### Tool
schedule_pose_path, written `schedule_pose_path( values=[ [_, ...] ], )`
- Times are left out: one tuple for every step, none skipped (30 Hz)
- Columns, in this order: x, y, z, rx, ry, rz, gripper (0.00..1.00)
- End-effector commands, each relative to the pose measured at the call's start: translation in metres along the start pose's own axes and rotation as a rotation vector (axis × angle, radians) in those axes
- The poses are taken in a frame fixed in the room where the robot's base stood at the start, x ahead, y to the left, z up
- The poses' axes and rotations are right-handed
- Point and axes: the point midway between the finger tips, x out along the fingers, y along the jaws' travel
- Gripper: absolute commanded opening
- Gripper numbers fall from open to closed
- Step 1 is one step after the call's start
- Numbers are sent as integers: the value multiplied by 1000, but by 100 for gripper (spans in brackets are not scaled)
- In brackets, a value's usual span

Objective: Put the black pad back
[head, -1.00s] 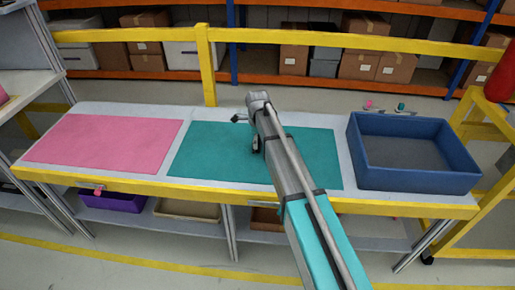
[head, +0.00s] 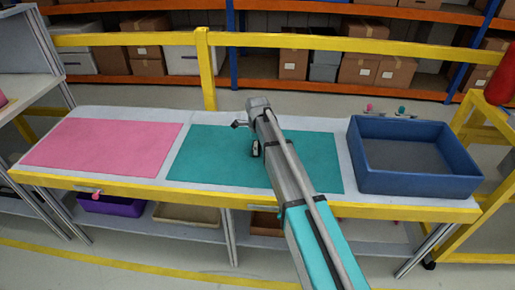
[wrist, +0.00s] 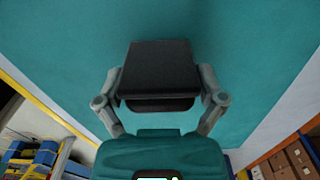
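The black pad (wrist: 160,66) is a dark block in the middle of the wrist view. It sits between the two grey fingers of my gripper (wrist: 160,88), which close in on its left and right sides and appear to touch it. The teal mat (wrist: 60,45) fills the background behind the pad. In the head view my gripper (head: 238,124) is a small dark shape at the far end of my arm, over the teal mat (head: 205,160). The pad cannot be made out there.
A pink mat (head: 100,147) lies left on the yellow-edged bench (head: 150,186). A blue open bin (head: 415,182) stands at the right end and looks empty. A yellow rail (head: 130,40) runs behind. Purple (head: 112,206) and tan (head: 188,214) trays sit on the shelf below.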

Motion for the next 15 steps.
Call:
schedule_pose_path(
  values=[
    [0,0,0,0,0,0,67],
    [0,0,0,0,0,0,61],
    [0,0,0,0,0,0,54],
    [0,0,0,0,0,0,48],
    [0,0,0,0,0,0,42],
    [0,0,0,0,0,0,35],
    [0,0,0,0,0,0,32],
    [0,0,1,-1,0,0,32],
    [0,0,1,-1,0,0,32],
    [0,0,1,-1,0,0,32],
    [0,0,1,-1,0,0,32],
    [0,0,1,-1,0,0,32],
    [0,0,1,-1,0,0,32],
    [0,1,1,-1,0,0,32],
    [-1,1,1,-1,0,0,32]
  ],
)
